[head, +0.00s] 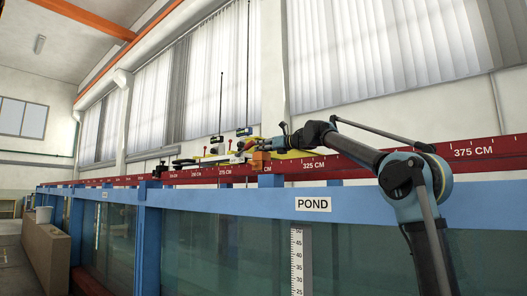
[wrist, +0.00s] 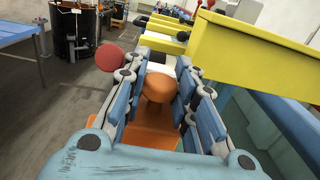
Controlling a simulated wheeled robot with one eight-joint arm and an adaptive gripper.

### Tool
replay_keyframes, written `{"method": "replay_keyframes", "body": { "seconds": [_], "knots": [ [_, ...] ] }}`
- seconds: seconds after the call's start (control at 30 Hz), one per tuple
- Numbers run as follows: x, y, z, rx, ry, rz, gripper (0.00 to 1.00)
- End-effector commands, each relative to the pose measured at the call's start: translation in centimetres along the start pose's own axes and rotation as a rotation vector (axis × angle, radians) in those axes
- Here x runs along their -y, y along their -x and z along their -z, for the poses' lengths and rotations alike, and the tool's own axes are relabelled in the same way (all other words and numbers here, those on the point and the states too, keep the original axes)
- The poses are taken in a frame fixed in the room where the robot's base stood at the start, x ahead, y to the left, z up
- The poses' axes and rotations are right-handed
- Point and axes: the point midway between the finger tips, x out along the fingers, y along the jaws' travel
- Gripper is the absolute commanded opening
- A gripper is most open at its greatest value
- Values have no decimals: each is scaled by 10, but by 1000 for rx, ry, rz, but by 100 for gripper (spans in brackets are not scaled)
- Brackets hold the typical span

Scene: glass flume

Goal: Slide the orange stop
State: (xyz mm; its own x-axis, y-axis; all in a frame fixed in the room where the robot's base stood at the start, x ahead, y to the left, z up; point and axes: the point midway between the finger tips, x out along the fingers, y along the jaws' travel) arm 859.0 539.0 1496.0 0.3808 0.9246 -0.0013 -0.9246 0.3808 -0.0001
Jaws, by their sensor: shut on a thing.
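The orange stop (head: 260,160) sits on the red graduated rail (head: 345,160) atop the flume, just left of the 325 CM mark in the head view. In the wrist view its round orange knob (wrist: 158,87) stands between the fingers above a flat orange body (wrist: 150,133). My gripper (wrist: 158,80) is shut on the knob, with blue-padded fingers on both sides of it. In the head view my arm reaches in from the right, and the fingers are too small to make out.
A yellow beam (wrist: 255,55) runs close on the right of my gripper in the wrist view. A red ball-shaped knob (wrist: 109,57) is to the left. A carriage with thin upright rods (head: 220,145) stands left of the stop. A blue table (wrist: 15,32) is farther off.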

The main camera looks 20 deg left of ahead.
Motion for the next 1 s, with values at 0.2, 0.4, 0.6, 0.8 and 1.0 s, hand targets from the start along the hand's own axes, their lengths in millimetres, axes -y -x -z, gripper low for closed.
{"method": "replay_keyframes", "body": {
  "seconds": [0.2, 0.4, 0.6, 0.8, 1.0],
  "knots": [
    [2, -20, 0, 1, -1, 5, 0],
    [3, -22, 0, 1, -1, 7, 0],
    [3, -21, 0, 1, -1, 7, 34],
    [2, -22, 0, 1, -1, 4, 34],
    [2, -15, 0, 1, -1, 4, 34]
  ]
}}
